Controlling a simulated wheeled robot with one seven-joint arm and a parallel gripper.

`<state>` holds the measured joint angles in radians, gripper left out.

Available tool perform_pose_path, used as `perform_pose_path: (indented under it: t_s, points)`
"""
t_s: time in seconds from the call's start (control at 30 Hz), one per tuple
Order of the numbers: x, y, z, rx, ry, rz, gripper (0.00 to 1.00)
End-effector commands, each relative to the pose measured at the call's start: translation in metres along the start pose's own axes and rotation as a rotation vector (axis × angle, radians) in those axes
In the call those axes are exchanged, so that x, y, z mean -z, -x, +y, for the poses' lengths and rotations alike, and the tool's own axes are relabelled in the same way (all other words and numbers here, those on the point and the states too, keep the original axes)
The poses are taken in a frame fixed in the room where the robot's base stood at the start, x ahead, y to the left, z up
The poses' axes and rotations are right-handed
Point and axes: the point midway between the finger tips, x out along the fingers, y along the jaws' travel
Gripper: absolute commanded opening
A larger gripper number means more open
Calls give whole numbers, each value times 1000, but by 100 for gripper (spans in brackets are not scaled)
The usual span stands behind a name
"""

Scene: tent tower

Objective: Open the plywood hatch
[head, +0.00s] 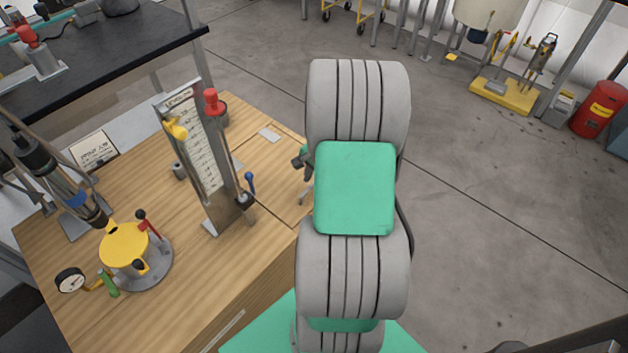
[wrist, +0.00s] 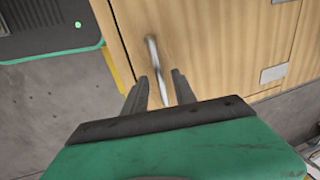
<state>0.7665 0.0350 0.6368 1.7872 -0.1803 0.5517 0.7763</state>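The plywood hatch shows in the wrist view as a light wood panel (wrist: 212,55) with a seam down its right side. A slim silver bar handle (wrist: 155,68) stands on it near its left edge. My gripper (wrist: 158,92) is open, with one dark finger on each side of the handle's lower end. I cannot tell whether either finger touches it. The panel looks flat, with no visible gap at its seam. In the head view, part of the hatch (head: 278,172) shows in the wooden bench top. My arm hides most of my gripper there.
On the wooden bench (head: 190,290) stand a gauge board (head: 197,140) and a yellow-topped round fixture (head: 125,245), left of the hatch. A metal plate (wrist: 273,74) sits by the panel's right seam. Open concrete floor (head: 490,220) lies right of my arm.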

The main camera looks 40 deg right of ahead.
Motion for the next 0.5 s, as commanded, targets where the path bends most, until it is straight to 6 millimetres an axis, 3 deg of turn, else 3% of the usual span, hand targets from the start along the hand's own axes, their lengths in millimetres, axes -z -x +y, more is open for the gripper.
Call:
perform_pose_path:
  t_s: [0.4, 0.5]
  points:
    - [-1, 0, 0, 0, 1, -1, 1]
    - [-1, 0, 0, 0, 1, -1, 0]
